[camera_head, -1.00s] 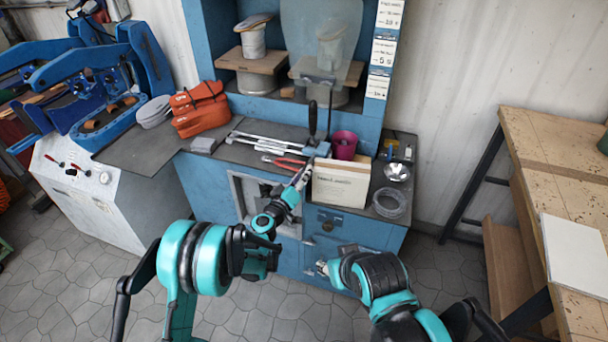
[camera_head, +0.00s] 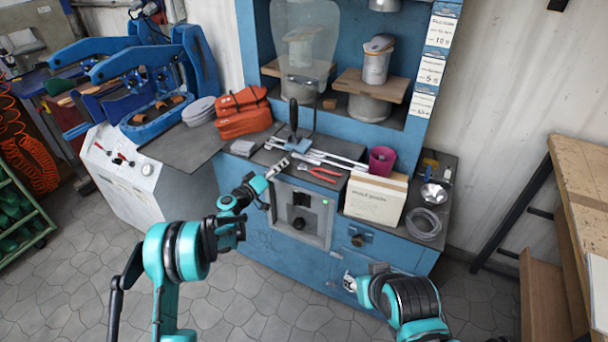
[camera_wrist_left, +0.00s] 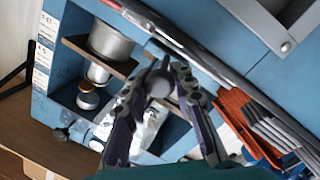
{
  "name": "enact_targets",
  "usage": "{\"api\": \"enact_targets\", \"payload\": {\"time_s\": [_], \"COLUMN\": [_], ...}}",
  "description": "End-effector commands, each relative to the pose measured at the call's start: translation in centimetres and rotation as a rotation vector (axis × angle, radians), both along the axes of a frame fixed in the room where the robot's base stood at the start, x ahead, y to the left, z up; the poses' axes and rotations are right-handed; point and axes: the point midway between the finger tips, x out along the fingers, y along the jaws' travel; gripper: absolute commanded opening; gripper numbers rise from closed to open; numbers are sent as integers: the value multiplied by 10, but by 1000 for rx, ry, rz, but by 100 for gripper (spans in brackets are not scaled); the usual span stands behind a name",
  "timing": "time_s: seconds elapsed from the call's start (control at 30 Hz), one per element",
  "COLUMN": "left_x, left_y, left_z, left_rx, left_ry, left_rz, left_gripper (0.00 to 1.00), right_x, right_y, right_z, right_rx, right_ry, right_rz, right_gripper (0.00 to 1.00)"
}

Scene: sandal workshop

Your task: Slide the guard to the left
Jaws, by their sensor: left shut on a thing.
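The clear guard (camera_head: 304,40) hangs in front of the left station of the blue cabinet, with the left can behind it. Its black upright handle (camera_head: 293,114) stands below it, above the worktop. My left gripper (camera_head: 293,142) is shut at the lower end of this handle. In the left wrist view the fingers of my left gripper (camera_wrist_left: 160,85) close around a dark rounded piece; the fingers hide part of it. My right gripper (camera_head: 347,283) is low in front of the cabinet, away from the guard; its jaws are too small to read.
The right can (camera_head: 376,62) on its wooden shelf is uncovered. White rods (camera_head: 325,158), red pliers (camera_head: 322,174), a magenta cup (camera_head: 381,160) and a cardboard box (camera_head: 374,200) stand on the worktop. Orange sandal parts (camera_head: 243,112) lie to the left of the handle.

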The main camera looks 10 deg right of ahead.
Motion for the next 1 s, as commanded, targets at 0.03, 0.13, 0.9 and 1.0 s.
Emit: {"api": "enact_targets", "payload": {"time_s": [0.03, 0.13, 0.9, 1.0], "left_x": [10, 24, 54, 54], "left_y": [15, 36, 80, 81], "left_z": [0, 0, 1, 1], "left_rx": [0, 0, 0, 0], "left_ry": [-1, -1, -1, -1], "left_rz": [6, 5, 6, 8], "left_gripper": [0, 0, 0, 40], "right_x": [0, 0, 0, 0], "right_y": [0, 0, 0, 0], "right_z": [0, 0, 0, 0], "right_rx": [0, 0, 0, 0], "right_ry": [0, 0, 0, 0], "right_rz": [0, 0, 0, 0], "right_gripper": [40, 40, 40, 40]}}
